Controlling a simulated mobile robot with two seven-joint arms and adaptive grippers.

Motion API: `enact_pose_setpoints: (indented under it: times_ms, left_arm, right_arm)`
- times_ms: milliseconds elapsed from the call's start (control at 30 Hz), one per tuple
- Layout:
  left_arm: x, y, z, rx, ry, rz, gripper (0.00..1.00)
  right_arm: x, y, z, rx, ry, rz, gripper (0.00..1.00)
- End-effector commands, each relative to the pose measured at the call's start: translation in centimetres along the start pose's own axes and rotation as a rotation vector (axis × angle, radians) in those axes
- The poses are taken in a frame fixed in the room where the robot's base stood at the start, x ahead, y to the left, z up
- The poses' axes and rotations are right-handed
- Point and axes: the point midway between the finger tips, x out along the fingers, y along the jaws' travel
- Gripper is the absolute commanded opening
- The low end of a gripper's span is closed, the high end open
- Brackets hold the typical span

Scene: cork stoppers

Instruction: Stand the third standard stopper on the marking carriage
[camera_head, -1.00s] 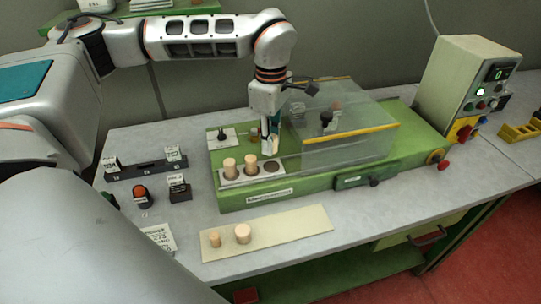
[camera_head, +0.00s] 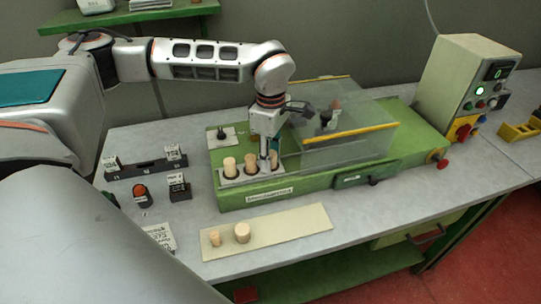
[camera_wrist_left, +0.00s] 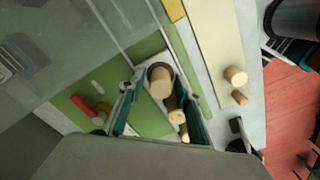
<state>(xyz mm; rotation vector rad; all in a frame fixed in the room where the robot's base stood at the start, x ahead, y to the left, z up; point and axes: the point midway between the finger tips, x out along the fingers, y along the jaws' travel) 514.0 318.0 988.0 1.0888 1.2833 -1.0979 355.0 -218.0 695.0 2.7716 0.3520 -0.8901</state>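The marking carriage (camera_head: 240,181) is a pale plate with round seats at the front left of the green machine. Two cork stoppers, the left one (camera_head: 229,167) and the middle one (camera_head: 250,162), stand upright in it. The third stopper (camera_head: 273,160) stands at the rightmost seat, just below my left fingertips; it also shows in the left wrist view (camera_wrist_left: 162,84). My left gripper (camera_head: 268,150) points down over it. In the wrist view its teal fingers (camera_wrist_left: 164,85) are spread, with a gap on both sides of the stopper.
A clear guard (camera_head: 345,140) with a yellow edge stands close right of my left gripper. A cream strip (camera_head: 290,228) in front holds a small stopper (camera_head: 214,239) and a wider stopper (camera_head: 242,233).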

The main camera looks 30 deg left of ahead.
Motion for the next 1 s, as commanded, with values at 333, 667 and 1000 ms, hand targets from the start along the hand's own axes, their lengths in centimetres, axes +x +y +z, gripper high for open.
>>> enact_pose_setpoints:
  times_ms: [333, 667, 1000]
  left_arm:
    - [-0.2, 0.0, 0.0, 0.000, 0.000, 0.001, 0.37]
    - [-4.8, 0.2, 0.1, 0.000, -0.002, 0.007, 0.37]
    - [-10.9, 0.1, 0.0, 0.000, 0.000, 0.003, 0.37]
  right_arm:
    - [-0.1, 0.0, -0.2, 0.000, 0.003, 0.000, 0.40]
    - [0.2, -0.2, 0.0, 0.000, 0.007, -0.003, 0.40]
    - [0.2, -0.4, -0.9, -0.003, 0.028, -0.009, 0.40]
